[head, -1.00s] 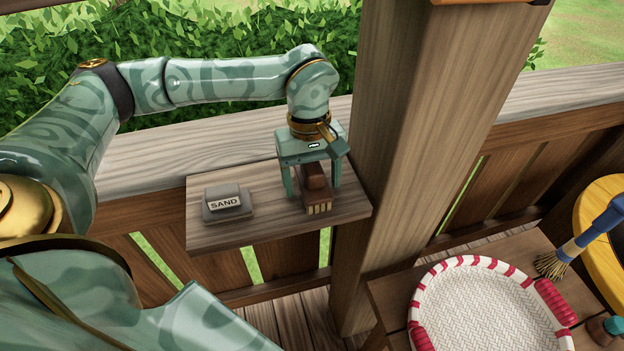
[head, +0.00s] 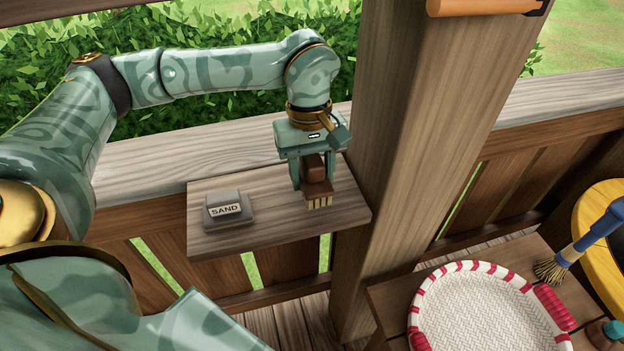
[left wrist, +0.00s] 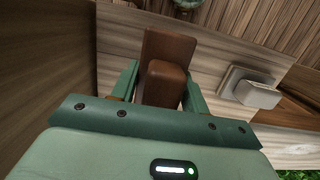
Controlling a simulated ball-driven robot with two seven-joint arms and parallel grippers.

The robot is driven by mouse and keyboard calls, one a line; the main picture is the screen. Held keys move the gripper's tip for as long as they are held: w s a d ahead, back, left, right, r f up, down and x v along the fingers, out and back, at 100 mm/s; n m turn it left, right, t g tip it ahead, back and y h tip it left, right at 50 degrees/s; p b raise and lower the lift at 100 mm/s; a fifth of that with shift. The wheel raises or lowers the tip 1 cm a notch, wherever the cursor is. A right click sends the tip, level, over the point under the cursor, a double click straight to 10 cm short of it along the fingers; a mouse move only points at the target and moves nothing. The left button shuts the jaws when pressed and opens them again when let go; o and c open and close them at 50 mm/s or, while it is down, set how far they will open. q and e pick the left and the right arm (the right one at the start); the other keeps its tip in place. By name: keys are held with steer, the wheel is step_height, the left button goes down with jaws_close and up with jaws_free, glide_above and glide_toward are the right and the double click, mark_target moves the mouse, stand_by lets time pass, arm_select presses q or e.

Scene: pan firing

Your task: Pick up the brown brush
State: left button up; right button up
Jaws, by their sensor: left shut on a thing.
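The brown brush (head: 316,188) has a dark brown handle block and pale bristles at its front end. It is at the right part of the small wooden shelf (head: 240,236); I cannot tell whether it touches the board. My left gripper (head: 313,182) is shut on the brush from above, one finger on each side. In the left wrist view the brush (left wrist: 167,70) sits between the green fingers. My right gripper is not in view.
A grey block labelled SAND (head: 229,208) lies left of the brush on the shelf. A thick wooden post (head: 420,150) stands close on the right. A white and red woven tray (head: 490,310) and a blue-handled brush (head: 585,245) are at lower right.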

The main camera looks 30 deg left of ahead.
arm_select(q)
steer(key=w+a, duration=0.2)
steer(key=a, duration=0.3)
steer(key=w+a, duration=0.2)
steer(key=a, duration=0.4)
steer(key=w+a, duration=0.2)
steer(key=a, duration=0.4)
steer(key=shift+w+r+p, duration=0.1)
steer(key=shift+p, duration=0.25)
